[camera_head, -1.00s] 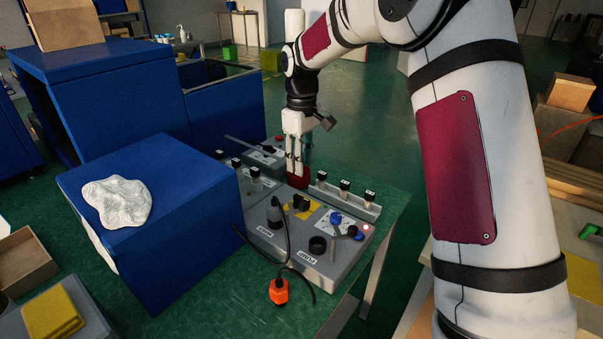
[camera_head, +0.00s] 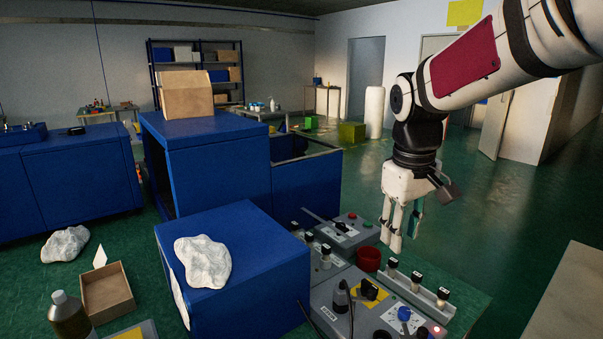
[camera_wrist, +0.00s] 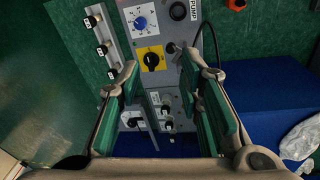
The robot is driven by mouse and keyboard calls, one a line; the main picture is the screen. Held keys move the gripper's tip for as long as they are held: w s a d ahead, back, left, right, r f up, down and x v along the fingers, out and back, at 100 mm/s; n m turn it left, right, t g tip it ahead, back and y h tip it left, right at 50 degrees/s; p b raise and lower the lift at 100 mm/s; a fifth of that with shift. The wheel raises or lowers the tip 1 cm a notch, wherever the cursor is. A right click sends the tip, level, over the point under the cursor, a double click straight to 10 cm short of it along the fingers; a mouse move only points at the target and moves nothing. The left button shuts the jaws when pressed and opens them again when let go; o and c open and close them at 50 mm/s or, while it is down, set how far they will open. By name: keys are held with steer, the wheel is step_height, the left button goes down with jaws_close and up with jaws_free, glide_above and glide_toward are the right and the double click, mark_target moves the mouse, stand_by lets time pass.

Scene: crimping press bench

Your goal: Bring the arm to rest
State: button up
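My gripper (camera_head: 399,240) hangs from the raised arm above the grey control panels, fingers pointing down. In the wrist view my gripper (camera_wrist: 160,68) shows its two green-padded fingers spread apart, with nothing between them. Beneath it in that view are the panel's yellow plate with a black rotary knob (camera_wrist: 152,60) and a blue knob (camera_wrist: 140,23). In the head view a red round cup-like part (camera_head: 368,258) sits on the panels just left of and below the fingertips, apart from them.
A blue box (camera_head: 240,300) with a crumpled white cloth (camera_head: 203,262) on it stands left of the panels. Larger blue cabinets (camera_head: 210,165) stand behind. A row of black-capped posts (camera_head: 417,282) is near the gripper. Open green floor (camera_head: 490,215) lies to the right.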

steer(key=s+r+m+t+p, duration=0.1)
steer(key=s+r+m+p, duration=0.1)
steer(key=s, duration=1.1)
steer(key=s+r+m+t+p, duration=0.1)
steer(key=s+r+m+p, duration=0.1)
steer(key=s, duration=1.2)
steer(key=shift+d+m+t+y, duration=0.25)
steer(key=shift+m+t+y, duration=0.15)
steer(key=shift+m, duration=0.1)
